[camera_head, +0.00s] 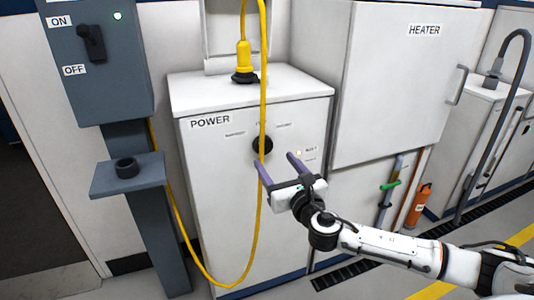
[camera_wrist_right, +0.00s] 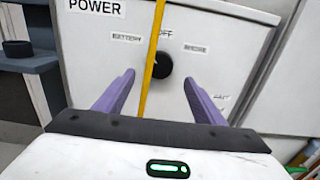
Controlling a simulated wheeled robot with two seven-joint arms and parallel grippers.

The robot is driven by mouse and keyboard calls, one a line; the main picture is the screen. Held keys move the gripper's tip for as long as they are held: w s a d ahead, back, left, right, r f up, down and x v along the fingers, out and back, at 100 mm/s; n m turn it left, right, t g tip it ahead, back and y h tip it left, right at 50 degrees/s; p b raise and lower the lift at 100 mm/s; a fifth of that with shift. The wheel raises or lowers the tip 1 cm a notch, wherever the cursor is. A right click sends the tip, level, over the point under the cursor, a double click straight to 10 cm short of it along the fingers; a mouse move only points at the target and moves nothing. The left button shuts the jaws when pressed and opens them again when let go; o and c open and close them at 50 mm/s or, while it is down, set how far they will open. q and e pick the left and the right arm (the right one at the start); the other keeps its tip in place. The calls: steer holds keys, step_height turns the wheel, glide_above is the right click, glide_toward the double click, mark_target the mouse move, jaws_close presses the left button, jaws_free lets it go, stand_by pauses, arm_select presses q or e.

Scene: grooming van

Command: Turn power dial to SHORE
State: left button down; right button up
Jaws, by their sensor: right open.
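The power dial (camera_head: 262,146) is a round black knob on the front of the white POWER cabinet (camera_head: 205,185). In the right wrist view the dial (camera_wrist_right: 166,66) has labels BATTERY on its left, OFF above and SHORE (camera_wrist_right: 195,49) on its right. A faint mark on the knob is too small to read its setting surely. My right gripper (camera_head: 276,161) has purple fingers, open and empty. It is in front of the cabinet, below the dial, with the fingers apart on either side of it in the wrist view. My left gripper is not in view.
A yellow cable (camera_head: 263,80) hangs from above in front of the cabinet, beside the dial, and passes between my fingers in the wrist view. A grey post with an ON/OFF switch (camera_head: 91,43) stands left. The HEATER cabinet (camera_head: 400,90) and an orange cylinder (camera_head: 419,205) are right.

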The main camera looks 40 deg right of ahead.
mark_target(265, 148)
steer(key=x, duration=0.7)
steer(key=shift+b, duration=0.3)
steer(key=c, duration=1.1)
steer(key=shift+o, duration=0.2)
